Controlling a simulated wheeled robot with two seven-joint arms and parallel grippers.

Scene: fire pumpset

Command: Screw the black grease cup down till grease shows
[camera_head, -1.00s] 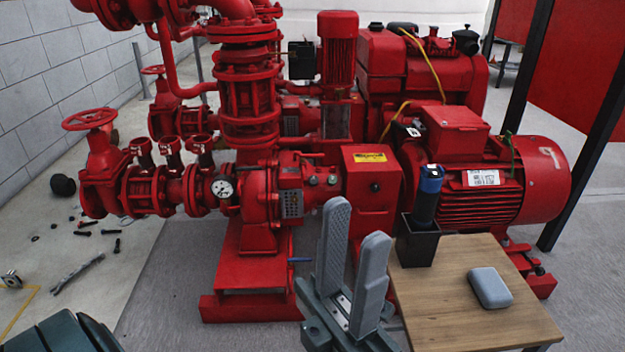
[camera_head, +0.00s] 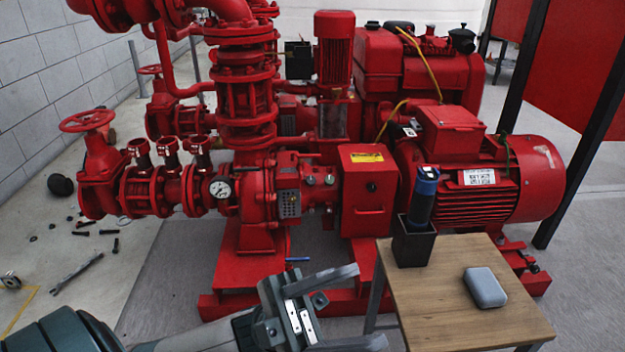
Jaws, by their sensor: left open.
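I cannot single out the black grease cup with certainty. A small dark round part (camera_head: 371,187) shows on the front of the red box-shaped housing (camera_head: 362,212) between the pump (camera_head: 257,200) and the motor (camera_head: 480,185). It is too small to tell what it is. My left gripper (camera_head: 345,311) is at the bottom centre, in front of the pumpset's base. Its two grey fingers are spread wide and point right, with nothing between them. It is apart from the pumpset. My right gripper is not in view.
A pressure gauge (camera_head: 219,188) is on the pump. Loose bolts and a wrench (camera_head: 77,273) lie on the left floor.

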